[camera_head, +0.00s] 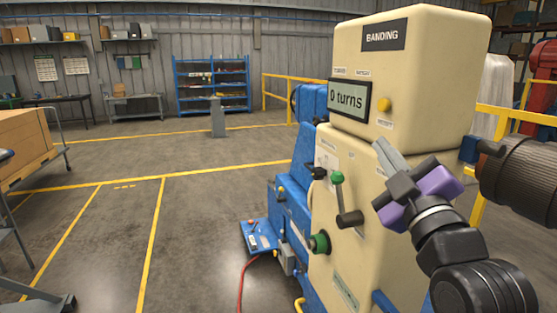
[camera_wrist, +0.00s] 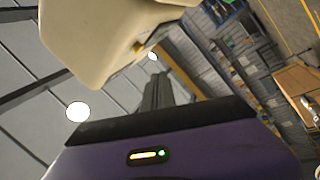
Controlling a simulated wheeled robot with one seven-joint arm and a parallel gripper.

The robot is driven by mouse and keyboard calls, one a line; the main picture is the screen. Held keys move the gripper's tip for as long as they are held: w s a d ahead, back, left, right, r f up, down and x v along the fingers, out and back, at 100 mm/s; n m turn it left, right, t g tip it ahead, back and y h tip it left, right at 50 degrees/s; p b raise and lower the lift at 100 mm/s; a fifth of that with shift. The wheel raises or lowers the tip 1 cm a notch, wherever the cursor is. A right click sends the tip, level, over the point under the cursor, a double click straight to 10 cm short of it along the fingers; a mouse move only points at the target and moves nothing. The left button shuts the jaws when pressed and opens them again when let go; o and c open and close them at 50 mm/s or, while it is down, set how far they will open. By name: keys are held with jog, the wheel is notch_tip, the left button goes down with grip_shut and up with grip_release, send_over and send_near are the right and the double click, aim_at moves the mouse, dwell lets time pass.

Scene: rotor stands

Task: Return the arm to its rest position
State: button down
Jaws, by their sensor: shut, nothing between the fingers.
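My gripper (camera_head: 386,153) is at the right in the head view, raised in front of the cream banding machine (camera_head: 418,60). Its grey fingers are together with nothing between them, and they point up and to the left. The purple gripper body sits below the fingers, and my dark arm comes in from the lower right. In the wrist view the closed fingers (camera_wrist: 157,92) stand up beyond the purple housing. The cream machine (camera_wrist: 100,30) fills the upper left there. Any gap between gripper and machine is hard to judge.
The machine has a display (camera_head: 349,100) reading "0 turns", a yellow button (camera_head: 384,104) and a green-knobbed lever (camera_head: 338,178). A blue pedal box (camera_head: 260,236) with a red hose stands on the floor. A cart with a cardboard box (camera_head: 22,138) is at left. Open floor lies between.

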jog(key=s+d+f+m+h, duration=0.25)
jog(key=s+f+m, duration=0.85)
jog(key=s+f, duration=0.9)
jog(key=s+f+g, duration=0.2)
jog(key=s+f, duration=0.3)
jog(key=s, duration=0.3)
jog(key=s+f+g, duration=0.2)
jog(key=s+f, duration=0.4)
jog(key=s, duration=0.3)
jog(key=s+f+m+g, duration=0.1)
jog(key=s+f+g, duration=0.2)
jog(key=s+f, duration=0.2)
jog(key=s+a, duration=0.1)
jog(key=s, duration=0.2)
jog(key=shift+s+f, duration=0.15)
jog(key=shift+f, duration=0.1)
